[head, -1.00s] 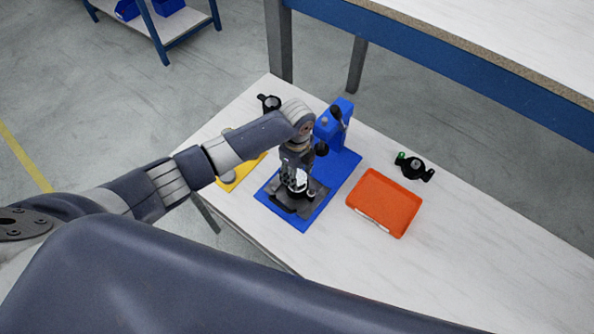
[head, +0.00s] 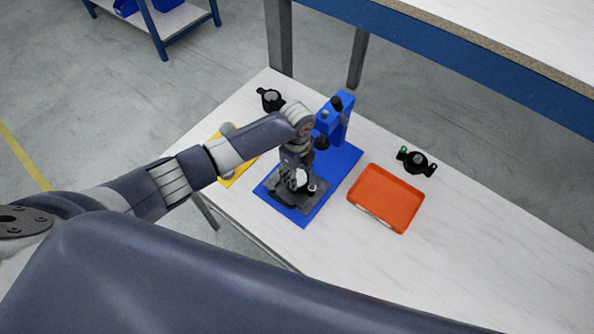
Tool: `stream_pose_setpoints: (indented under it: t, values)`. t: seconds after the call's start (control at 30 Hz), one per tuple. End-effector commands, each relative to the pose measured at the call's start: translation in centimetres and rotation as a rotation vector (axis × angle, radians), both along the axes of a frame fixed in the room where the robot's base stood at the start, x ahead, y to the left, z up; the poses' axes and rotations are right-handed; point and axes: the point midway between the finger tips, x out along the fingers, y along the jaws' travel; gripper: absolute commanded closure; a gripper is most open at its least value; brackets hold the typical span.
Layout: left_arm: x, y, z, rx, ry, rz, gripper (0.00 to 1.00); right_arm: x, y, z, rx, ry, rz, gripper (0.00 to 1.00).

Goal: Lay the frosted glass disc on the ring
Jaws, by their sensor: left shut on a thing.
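My left gripper (head: 297,184) is low over a dark grey fixture (head: 287,197) on the blue base plate. It is shut on a small pale thing, which looks like the frosted glass disc (head: 301,178); the fingers hide most of it. The ring cannot be made out clearly; a small round part (head: 312,188) shows on the fixture just right of the fingers. Whether the disc touches anything below cannot be told. My right gripper is not in view.
A blue press (head: 334,121) with dark knobs stands behind the gripper. An orange tray (head: 386,198) lies to the right. Black eared parts sit at the back (head: 270,99) and right (head: 417,162). A yellow mat (head: 240,172) lies left, partly under my arm. The table's right front is clear.

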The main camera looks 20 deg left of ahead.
Motion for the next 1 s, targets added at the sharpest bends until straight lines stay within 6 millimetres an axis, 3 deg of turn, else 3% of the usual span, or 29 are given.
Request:
stream_pose_setpoints:
  t: [0.73,0.8,0.87,1.0]
  values:
    - [-0.03,0.04,-0.15,0.000,0.001,0.000,0.64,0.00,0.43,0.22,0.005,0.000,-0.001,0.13]
    - [-0.04,0.05,-0.16,0.000,0.001,0.000,0.42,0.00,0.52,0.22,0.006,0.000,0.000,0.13]
    - [-0.03,0.04,-0.16,0.000,0.001,0.000,0.30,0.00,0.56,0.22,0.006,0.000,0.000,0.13]
    - [-0.02,0.05,-0.15,0.000,0.001,0.000,0.30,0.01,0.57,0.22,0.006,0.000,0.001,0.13]
